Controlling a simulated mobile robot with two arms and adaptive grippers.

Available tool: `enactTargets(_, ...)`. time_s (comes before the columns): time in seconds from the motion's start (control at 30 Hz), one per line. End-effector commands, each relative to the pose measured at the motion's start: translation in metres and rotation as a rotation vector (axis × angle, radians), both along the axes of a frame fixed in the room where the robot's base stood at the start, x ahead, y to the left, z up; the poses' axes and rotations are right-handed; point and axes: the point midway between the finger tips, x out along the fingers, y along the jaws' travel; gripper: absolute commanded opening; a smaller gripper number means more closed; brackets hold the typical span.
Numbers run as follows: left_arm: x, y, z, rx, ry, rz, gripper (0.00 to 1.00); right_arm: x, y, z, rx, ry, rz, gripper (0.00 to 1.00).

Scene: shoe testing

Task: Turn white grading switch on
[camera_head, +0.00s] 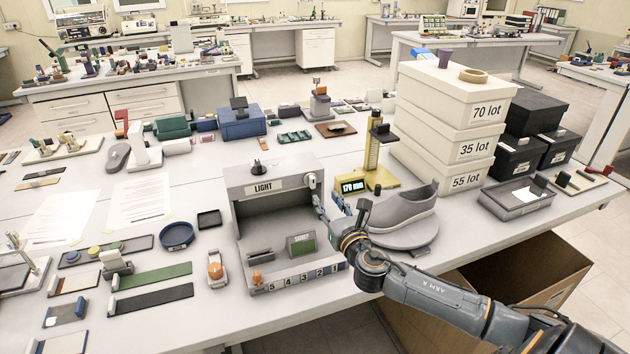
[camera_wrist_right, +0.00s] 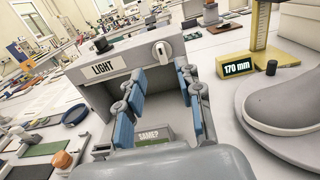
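The white switch (camera_head: 311,180) is a round knob on the front top-right corner of a grey box (camera_head: 262,175) labelled "LIGHT". In the right wrist view the white knob (camera_wrist_right: 162,50) shows just beyond my fingers, with a small lever-like ridge. The inside of the box looks grey and shaded. My right gripper (camera_head: 320,203) is just below and in front of the knob. In the wrist view my right gripper (camera_wrist_right: 162,77) has its blue-padded fingers apart with nothing between them; I cannot see contact with the knob. My left gripper is not in view.
A yellow gauge (camera_head: 374,160) reading 170 mm and a grey shoe (camera_head: 398,211) on a round base are close right of my gripper. Stacked lot boxes (camera_head: 440,120) stand behind.

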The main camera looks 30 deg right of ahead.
Motion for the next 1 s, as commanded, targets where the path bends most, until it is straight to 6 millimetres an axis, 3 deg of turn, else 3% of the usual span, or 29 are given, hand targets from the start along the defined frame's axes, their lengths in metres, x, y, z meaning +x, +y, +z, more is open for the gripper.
enactTargets(0.2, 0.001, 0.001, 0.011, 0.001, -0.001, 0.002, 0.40, 0.045, -0.011, 0.002, 0.005, -0.001, -0.003, 0.36)
enactTargets(0.43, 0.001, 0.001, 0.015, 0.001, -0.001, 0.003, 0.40, 0.077, -0.018, 0.001, 0.004, -0.001, -0.001, 0.36)
enactTargets(0.9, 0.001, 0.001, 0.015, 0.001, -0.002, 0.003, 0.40, 0.088, -0.020, 0.000, 0.004, 0.001, 0.001, 0.36)
enactTargets(1.0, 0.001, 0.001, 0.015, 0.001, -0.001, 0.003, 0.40, 0.088, -0.021, 0.000, 0.004, 0.001, 0.001, 0.17)
